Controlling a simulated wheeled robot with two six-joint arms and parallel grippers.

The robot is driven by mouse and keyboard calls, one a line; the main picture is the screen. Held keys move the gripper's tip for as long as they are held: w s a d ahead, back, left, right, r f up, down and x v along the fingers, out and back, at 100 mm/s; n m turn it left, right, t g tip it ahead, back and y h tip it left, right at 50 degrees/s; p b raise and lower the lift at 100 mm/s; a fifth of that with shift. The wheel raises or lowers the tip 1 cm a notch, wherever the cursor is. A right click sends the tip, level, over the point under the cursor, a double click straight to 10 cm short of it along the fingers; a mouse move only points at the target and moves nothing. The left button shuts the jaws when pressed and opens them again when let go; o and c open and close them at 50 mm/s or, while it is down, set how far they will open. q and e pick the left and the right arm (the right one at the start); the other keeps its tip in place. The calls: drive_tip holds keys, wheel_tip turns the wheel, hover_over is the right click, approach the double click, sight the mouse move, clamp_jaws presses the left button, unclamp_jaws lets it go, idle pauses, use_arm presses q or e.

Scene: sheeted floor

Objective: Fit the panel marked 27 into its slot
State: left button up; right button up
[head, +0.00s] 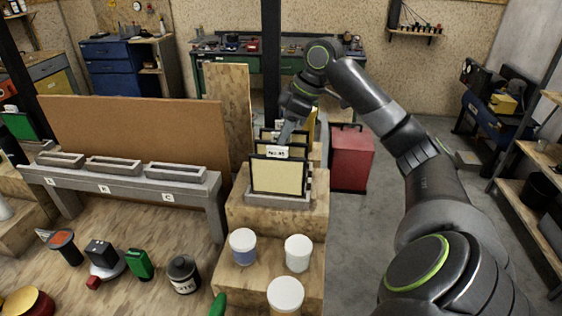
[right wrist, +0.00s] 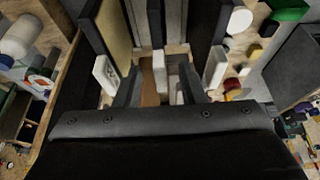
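Several framed panels stand upright one behind another in a grey rack (head: 285,200) on a wooden box. The front panel (head: 278,176) is cream with a black frame and a white tag on top; I cannot read its number surely. I cannot tell which panel is marked 27. My right gripper (head: 284,137) is over the panels behind the front one. In the right wrist view its fingers (right wrist: 157,90) are apart, with a white tag (right wrist: 158,68) between them and no clear contact. Three grey slotted holders, A (head: 60,159), B (head: 113,166) and C (head: 176,173), sit on a bench. My left gripper is out of view.
A brown board (head: 130,130) stands behind the holder bench. A plywood sheet (head: 228,110) and a dark post are close behind the rack. White-lidded tubs (head: 298,253) stand on the lower step. A red cabinet (head: 351,158) is right of the rack.

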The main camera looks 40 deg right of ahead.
drive_tip(key=p+x, duration=0.2)
drive_tip(key=x, duration=0.2)
drive_tip(key=shift+f, duration=0.2)
drive_tip(key=shift+w+a+f, duration=0.1)
drive_tip(key=shift+w+f, duration=0.05)
drive_tip(key=shift+f, duration=0.15)
drive_tip(key=shift+c, duration=0.5)
clamp_jaws()
drive_tip(key=shift+r, duration=0.1)
idle(0.3)
